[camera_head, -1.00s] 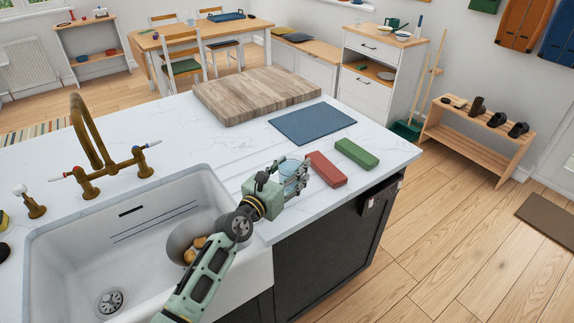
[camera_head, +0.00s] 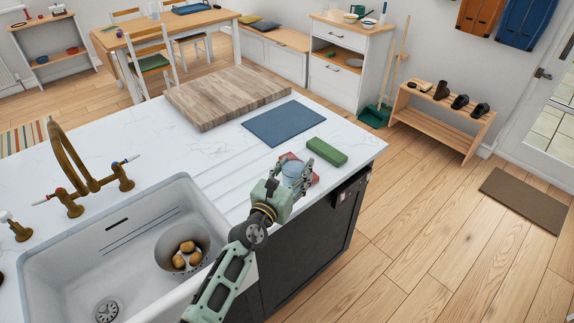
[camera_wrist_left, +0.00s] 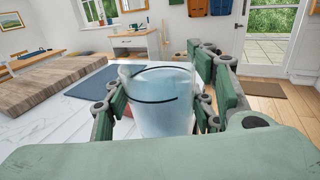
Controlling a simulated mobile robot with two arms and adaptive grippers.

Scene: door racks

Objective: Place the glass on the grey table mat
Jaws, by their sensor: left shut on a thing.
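The glass (camera_head: 291,173) is clear and bluish, and stands upright between the fingers of my left gripper (camera_head: 294,180). In the left wrist view the glass (camera_wrist_left: 162,100) fills the space between the green finger pads of the left gripper (camera_wrist_left: 165,105), which is shut on it. I cannot tell how far its base is above the counter. The table mat (camera_head: 284,123), a slate blue-grey rectangle, lies flat and empty on the white counter, beyond the gripper; it also shows in the left wrist view (camera_wrist_left: 92,84). My right gripper is not in view.
A red block (camera_head: 312,178) lies right behind the glass, partly hidden. A green block (camera_head: 327,151) lies right of the mat. A thick wooden board (camera_head: 225,95) is left of the mat.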

